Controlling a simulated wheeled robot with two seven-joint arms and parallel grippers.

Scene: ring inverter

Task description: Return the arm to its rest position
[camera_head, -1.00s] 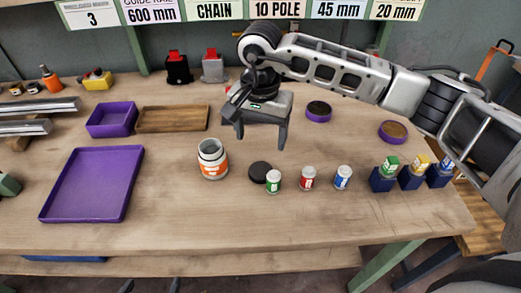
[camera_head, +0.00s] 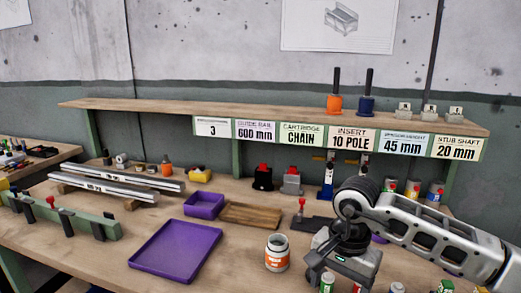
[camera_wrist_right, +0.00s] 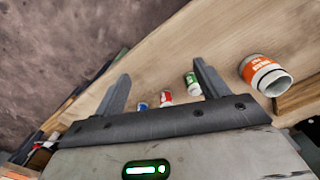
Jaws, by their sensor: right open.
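My right arm (camera_head: 430,230) reaches in from the right in the head view. Its gripper (camera_head: 338,284) is over the workbench, right of the white jar with an orange label (camera_head: 277,252); its fingertips are partly cut off below. In the right wrist view the two fingers of the gripper (camera_wrist_right: 158,76) stand wide apart with nothing between them. Small vials with green (camera_wrist_right: 193,84), red (camera_wrist_right: 166,97) and blue (camera_wrist_right: 142,106) labels lie beyond the fingers, apart from them. My left gripper is in neither view.
A purple tray (camera_head: 175,250), a purple bin (camera_head: 204,205) and a wooden tray (camera_head: 252,215) are left of the arm. A labelled shelf (camera_head: 250,116) spans the back. Tools and coloured containers (camera_head: 412,188) stand behind the arm. Metal rails (camera_head: 118,187) lie at left.

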